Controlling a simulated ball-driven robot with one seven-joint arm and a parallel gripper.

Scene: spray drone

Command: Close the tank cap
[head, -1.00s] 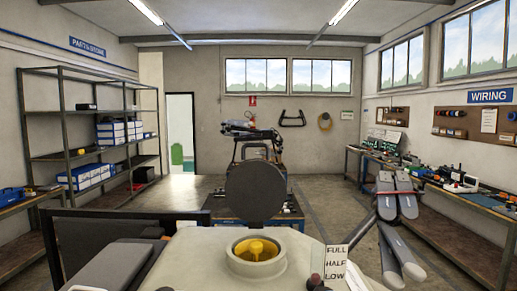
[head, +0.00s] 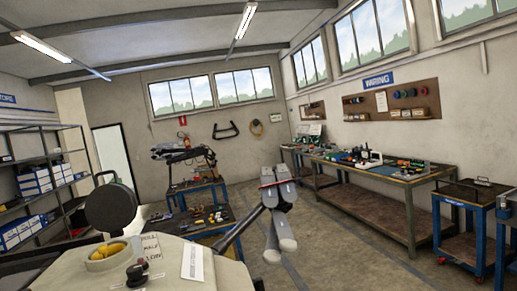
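The tank (head: 75,275) is a pale body at the lower left. Its round filler opening (head: 106,262) has a raised pale rim with a yellow insert (head: 107,249) inside. The tank cap (head: 111,207) is a dark round disc standing up behind the opening. It is open, with its flat face toward me, and the opening is uncovered. My gripper is not in view.
A folded grey propeller (head: 273,243) on a dark arm rises right of the tank. A dark knob (head: 137,274) and a white label (head: 193,262) are on the tank top. A low bench (head: 205,220) stands behind. Floor is clear at centre right.

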